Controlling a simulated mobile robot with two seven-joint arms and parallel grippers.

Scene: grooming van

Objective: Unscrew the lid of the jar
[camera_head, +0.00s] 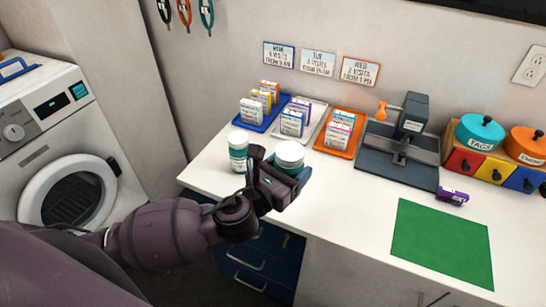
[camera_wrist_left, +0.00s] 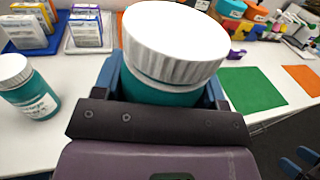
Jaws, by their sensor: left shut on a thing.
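A teal jar with a ribbed white lid (camera_head: 289,156) is held in my left gripper (camera_head: 283,170) near the front edge of the white counter. In the left wrist view the lid (camera_wrist_left: 176,38) sits on the jar, and the teal jar body (camera_wrist_left: 160,92) is between the blue fingers. The lid is above the fingers. I cannot tell whether the jar's base touches the counter. A second teal jar with a white lid (camera_head: 238,150) stands upright just left of the gripper; it also shows in the left wrist view (camera_wrist_left: 28,88).
Blue (camera_head: 248,122), white (camera_head: 313,135) and orange (camera_head: 358,147) trays with small boxes stand behind the jars. A grey device (camera_head: 412,140) and coloured drawers with round tins (camera_head: 480,132) are further right. A green mat (camera_head: 442,240) lies on the counter, with clear white surface left of it.

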